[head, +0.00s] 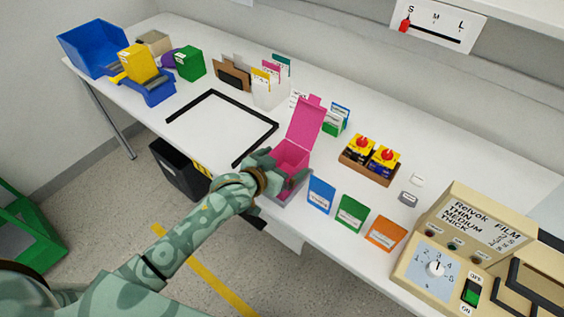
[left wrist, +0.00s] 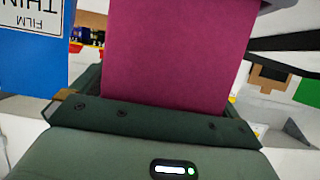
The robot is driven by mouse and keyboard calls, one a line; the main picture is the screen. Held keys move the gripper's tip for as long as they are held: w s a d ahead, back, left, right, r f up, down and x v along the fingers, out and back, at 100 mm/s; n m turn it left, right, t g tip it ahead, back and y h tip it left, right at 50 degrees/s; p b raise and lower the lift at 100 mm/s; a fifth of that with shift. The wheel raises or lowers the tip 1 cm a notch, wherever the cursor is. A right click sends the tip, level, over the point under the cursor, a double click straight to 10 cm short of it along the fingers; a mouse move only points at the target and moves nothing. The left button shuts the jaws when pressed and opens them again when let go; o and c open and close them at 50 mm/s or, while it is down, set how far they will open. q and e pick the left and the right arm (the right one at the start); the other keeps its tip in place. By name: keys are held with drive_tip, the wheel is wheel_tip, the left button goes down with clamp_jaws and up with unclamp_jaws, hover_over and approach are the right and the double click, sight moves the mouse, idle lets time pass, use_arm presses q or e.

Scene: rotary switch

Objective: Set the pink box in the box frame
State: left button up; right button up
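The pink box (head: 290,155) stands at the table's front edge with its lid (head: 305,122) raised. A grey piece (head: 291,191) shows below it. My left gripper (head: 277,166) is at the box's front, with its fingers at either side of it; whether they press on it I cannot tell. In the left wrist view a pink face of the box (left wrist: 178,55) fills the space between the fingers. The box frame, a black outline (head: 203,97) on the white table, lies to the left of the box, open toward the front. My right gripper is not in view.
Blue (head: 321,194), green (head: 351,213) and orange (head: 385,233) cards stand right of the box. A beige control panel (head: 440,265) is at the far right. Card holders (head: 268,92) stand behind the frame. The table inside the frame is clear.

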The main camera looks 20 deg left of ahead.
use_arm(q)
drive_tip(key=shift+s+a+r, duration=0.1)
drive_tip(key=shift+s+r, duration=0.05)
drive_tip(key=shift+r, duration=0.05)
drive_tip(key=p+v, duration=0.3)
drive_tip(key=v, duration=0.8)
drive_tip(key=shift+s+p, duration=0.35)
